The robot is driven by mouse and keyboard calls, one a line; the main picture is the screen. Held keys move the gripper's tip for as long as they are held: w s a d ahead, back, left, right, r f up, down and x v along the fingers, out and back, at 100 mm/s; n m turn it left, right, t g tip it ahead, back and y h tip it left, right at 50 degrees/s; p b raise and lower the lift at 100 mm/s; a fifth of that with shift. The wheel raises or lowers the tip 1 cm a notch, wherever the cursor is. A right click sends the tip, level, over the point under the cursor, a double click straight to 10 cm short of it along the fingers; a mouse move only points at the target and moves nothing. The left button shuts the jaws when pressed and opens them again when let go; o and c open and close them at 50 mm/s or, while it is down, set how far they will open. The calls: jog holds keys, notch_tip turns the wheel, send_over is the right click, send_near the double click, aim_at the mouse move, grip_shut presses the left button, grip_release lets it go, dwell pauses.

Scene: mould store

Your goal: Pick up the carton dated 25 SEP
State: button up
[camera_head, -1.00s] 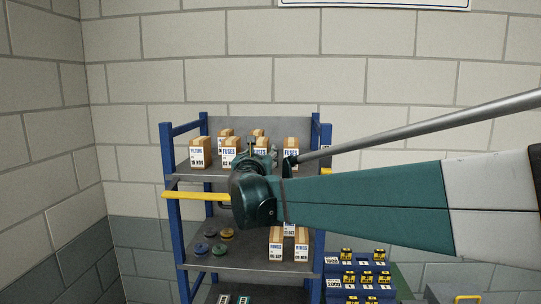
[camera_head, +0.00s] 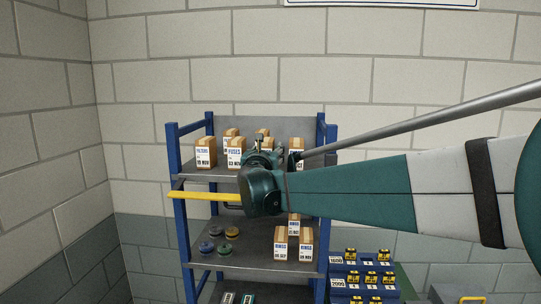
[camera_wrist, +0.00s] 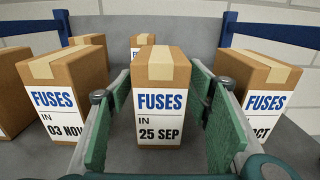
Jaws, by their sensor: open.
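The carton dated 25 SEP (camera_wrist: 160,100) is a brown FUSES box with a white label, upright on the upper shelf in the middle of the wrist view. My gripper (camera_wrist: 160,115) is open, with one green-padded finger on each side of this carton. I cannot tell whether either finger touches it.
A FUSES carton dated 03 NOV (camera_wrist: 65,95) stands close left, and another FUSES carton (camera_wrist: 258,90) close right, partly behind the right finger. More cartons (camera_wrist: 142,42) stand behind. A yellow bar (camera_head: 205,196) crosses the rack front. RINGS cartons (camera_head: 281,243) and round items (camera_head: 225,248) sit below.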

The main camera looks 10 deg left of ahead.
dwell(0.3)
jog(key=c, duration=1.1)
jog(key=shift+r, duration=0.15)
jog(key=shift+r+b, duration=0.6)
jog(key=shift+r, duration=4.25)
